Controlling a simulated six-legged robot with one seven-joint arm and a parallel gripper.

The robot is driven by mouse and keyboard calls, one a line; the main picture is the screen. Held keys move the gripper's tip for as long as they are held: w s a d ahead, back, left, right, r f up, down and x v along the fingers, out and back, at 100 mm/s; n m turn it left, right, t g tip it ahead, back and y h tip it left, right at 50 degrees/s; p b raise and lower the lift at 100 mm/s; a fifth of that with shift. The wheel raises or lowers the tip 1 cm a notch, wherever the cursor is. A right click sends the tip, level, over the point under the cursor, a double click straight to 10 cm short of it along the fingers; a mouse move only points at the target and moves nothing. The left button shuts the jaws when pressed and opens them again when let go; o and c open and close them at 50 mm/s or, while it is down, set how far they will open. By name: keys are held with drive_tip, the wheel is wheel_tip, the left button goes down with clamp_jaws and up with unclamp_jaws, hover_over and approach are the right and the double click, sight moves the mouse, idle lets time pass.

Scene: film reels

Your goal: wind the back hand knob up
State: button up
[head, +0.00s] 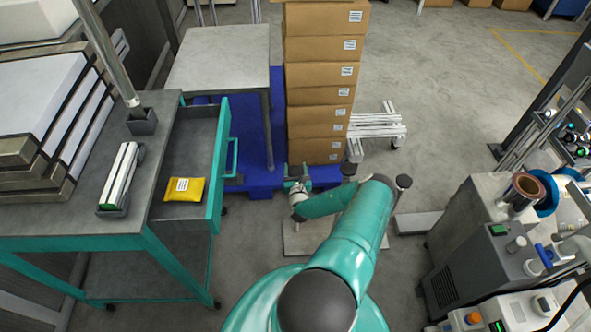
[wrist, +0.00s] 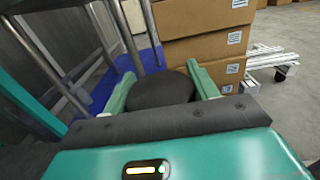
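My gripper (head: 297,184) reaches down and forward, low over a pale plate (head: 377,243) on the floor in front of the box stack. Which is the back hand knob is unclear.
Brown boxes (head: 320,102) are stacked high just behind my gripper on a blue pallet (head: 262,185). A bench with an open drawer (head: 190,150) holding a yellow packet (head: 185,189) stands left. A machine with reels (head: 480,225) stands right. Floor between is partly clear.

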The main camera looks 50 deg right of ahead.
drive_tip(key=shift+c, duration=1.4)
drive_tip(key=shift+n+t+y, duration=0.4)
drive_tip(key=shift+n+t, duration=0.1)
drive_tip(key=n+t+y, duration=0.1)
drive_tip(key=y, duration=0.1)
drive_tip(key=n+t+y, duration=0.1)
drive_tip(key=n+y, duration=0.1)
drive_tip(key=y, duration=0.1)
drive_tip(key=n+t+y, duration=0.2)
drive_tip(key=shift+w+a, duration=0.15)
drive_tip(key=shift+a, duration=0.1)
drive_tip(key=n+y, duration=0.1)
drive_tip(key=y, duration=0.1)
drive_tip(key=n+y, duration=0.2)
drive_tip(key=n+t+y, duration=0.1)
drive_tip(key=y, duration=0.1)
drive_tip(key=shift+a+f+y, duration=0.15)
drive_tip(key=shift+a+y, duration=0.15)
drive_tip(key=shift+y, duration=0.1)
drive_tip(key=shift+n+y, duration=0.3)
drive_tip(key=shift+n, duration=0.1)
drive_tip(key=o, duration=0.9)
drive_tip(key=shift+o, duration=0.4)
